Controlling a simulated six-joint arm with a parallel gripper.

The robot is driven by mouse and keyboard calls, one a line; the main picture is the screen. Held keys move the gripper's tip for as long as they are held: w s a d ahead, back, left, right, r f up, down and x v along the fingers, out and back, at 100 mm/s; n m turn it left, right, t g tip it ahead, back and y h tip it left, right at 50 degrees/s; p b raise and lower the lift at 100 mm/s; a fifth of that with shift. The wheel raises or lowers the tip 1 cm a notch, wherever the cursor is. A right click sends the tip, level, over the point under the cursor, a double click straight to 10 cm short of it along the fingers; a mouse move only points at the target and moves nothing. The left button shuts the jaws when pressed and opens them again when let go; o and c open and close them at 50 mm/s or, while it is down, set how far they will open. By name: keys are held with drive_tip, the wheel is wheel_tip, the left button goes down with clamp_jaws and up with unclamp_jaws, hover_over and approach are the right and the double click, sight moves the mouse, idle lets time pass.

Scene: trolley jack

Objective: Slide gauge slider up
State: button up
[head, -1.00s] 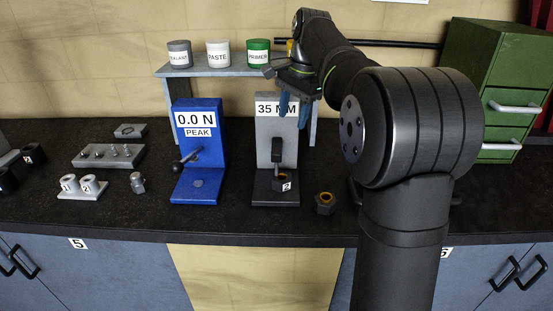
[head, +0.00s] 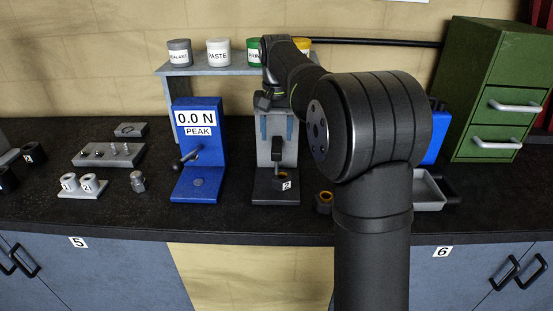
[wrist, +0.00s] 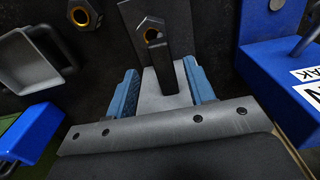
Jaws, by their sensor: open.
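The gauge (head: 291,155) is a grey upright column on a dark base; my gripper hides its display. Its dark slider (head: 277,149) stands out from the column's front, above a dark nut (head: 283,184) labelled 2 on the base. In the wrist view the slider (wrist: 158,68) shows in front of the grey column, beyond my fingertips. My gripper (head: 276,130) is open at the column's upper part, its blue fingers pointing down. In the wrist view my gripper (wrist: 162,83) has one finger on each side of the column and slider, with gaps; nothing is held.
A blue force gauge (head: 204,150) reading 0.0 N stands close on the left. A shelf (head: 210,71) with several jars is behind. A loose nut (head: 323,202) lies to the right, partly behind my arm. A grey tray (head: 430,206) and green drawer cabinet (head: 497,100) are further right.

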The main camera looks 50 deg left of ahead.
sight(276, 150)
wheel_tip(276, 150, down, 9)
drive_tip(key=shift+f, duration=0.1)
idle(0.3)
